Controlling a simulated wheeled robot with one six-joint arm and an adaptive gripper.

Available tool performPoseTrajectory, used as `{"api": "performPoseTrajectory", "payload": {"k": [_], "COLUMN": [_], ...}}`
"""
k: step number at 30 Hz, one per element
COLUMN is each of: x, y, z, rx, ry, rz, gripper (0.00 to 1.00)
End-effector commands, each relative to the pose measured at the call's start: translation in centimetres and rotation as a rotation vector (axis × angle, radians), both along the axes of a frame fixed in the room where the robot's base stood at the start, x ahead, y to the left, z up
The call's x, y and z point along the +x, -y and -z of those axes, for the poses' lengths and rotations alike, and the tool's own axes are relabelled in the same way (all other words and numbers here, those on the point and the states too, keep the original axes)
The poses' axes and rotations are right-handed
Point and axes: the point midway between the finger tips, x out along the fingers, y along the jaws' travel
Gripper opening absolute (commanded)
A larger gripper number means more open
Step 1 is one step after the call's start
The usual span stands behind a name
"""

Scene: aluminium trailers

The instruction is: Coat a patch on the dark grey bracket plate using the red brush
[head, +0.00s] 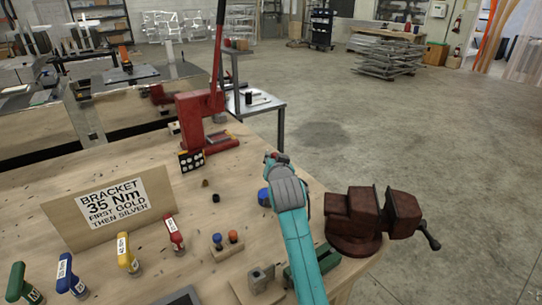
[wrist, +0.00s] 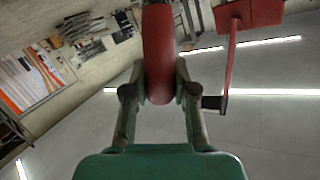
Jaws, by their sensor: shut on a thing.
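My gripper (wrist: 160,88) is shut on a thick red handle with a rounded end (wrist: 159,55), which looks like the red brush; its bristles are not in view. In the head view my turquoise arm reaches over the bench's right part, and my gripper (head: 276,158) is at its far end, small and partly hidden, above the bench near its edge. A dark grey flat piece (head: 180,298) at the bottom edge may be the bracket plate; it is cut off by the frame.
A red press (head: 202,120) with a long lever stands at the back; a rust-red vise (head: 365,215) is at the right. A sign (head: 115,207) stands at left behind green, blue, yellow and red-handled tools (head: 174,235). A wooden block with blue and orange knobs (head: 226,246) is mid-bench.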

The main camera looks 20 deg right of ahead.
Motion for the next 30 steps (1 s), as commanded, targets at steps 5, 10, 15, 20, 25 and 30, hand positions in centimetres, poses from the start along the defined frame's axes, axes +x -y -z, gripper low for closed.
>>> {"api": "performPoseTrajectory", "payload": {"k": [5, 10, 15, 20, 25, 30], "x": [0.0, 0.0, 0.0, 0.0, 0.0, 0.0], "y": [0.0, 0.0, 0.0, 0.0, 0.0, 0.0], "z": [1.2, 2.9, 4.5, 5.4, 5.8, 5.9], "rx": [-0.001, -0.001, 0.000, 0.000, -0.001, -0.001], "ry": [-0.001, -0.002, -0.002, -0.001, -0.001, -0.001], "rz": [-0.001, -0.001, -0.001, -0.001, -0.001, -0.001], "gripper": [0.03, 0.03, 0.03, 0.03, 0.03, 0.03]}}
